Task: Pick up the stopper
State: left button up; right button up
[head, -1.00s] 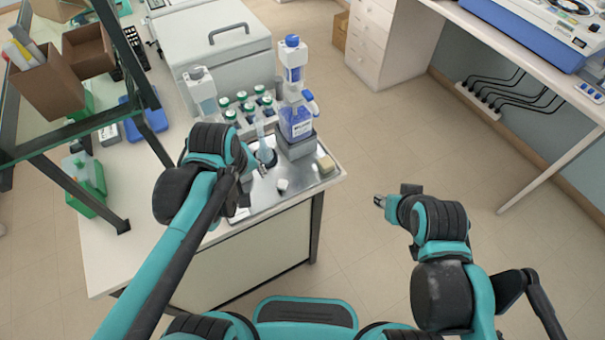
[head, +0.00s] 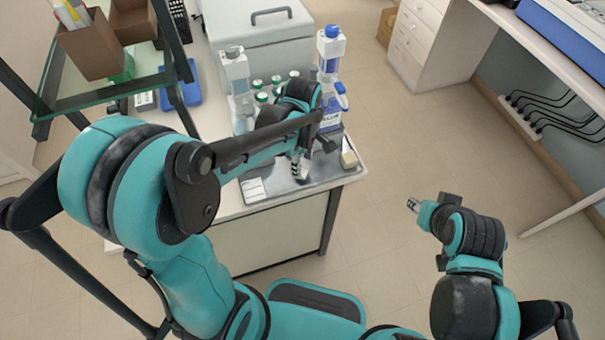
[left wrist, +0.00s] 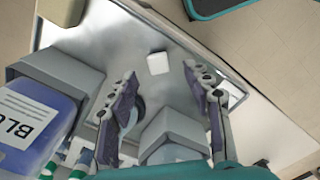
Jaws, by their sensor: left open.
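A small white block-like piece, which looks like the stopper (left wrist: 157,63), lies on the shiny metal tray (left wrist: 115,22) in the left wrist view. My left gripper (left wrist: 160,75) is open, with its two fingers apart and the stopper just beyond and between the fingertips, not gripped. In the head view my left gripper (head: 299,168) hangs low over the tray (head: 322,172), and the stopper cannot be made out there. My right gripper (head: 413,205) is off to the right over the floor, too small to tell its jaws.
A blue-liquid bottle (head: 332,105) and a paler bottle (head: 238,92) stand behind my left arm, with several green vials (head: 260,96) between. A cream block (head: 348,159) sits at the tray's right edge, a white card (head: 254,187) at its left. A glass shelf (head: 110,85) stands left.

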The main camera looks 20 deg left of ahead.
aim_at(302, 172)
pick_arm(q)
jog(key=f, duration=0.1)
jog(key=f+b, duration=0.1)
jog(key=f, duration=0.1)
jog(key=f+b, duration=0.1)
jog(key=f, duration=0.1)
jog(key=shift+w+a, duration=0.1)
jog(key=shift+w, duration=0.15)
jog(key=shift+r, duration=0.1)
jog(key=shift+c, duration=0.6)
jog(key=c, duration=0.7)
jog(key=shift+c, duration=0.2)
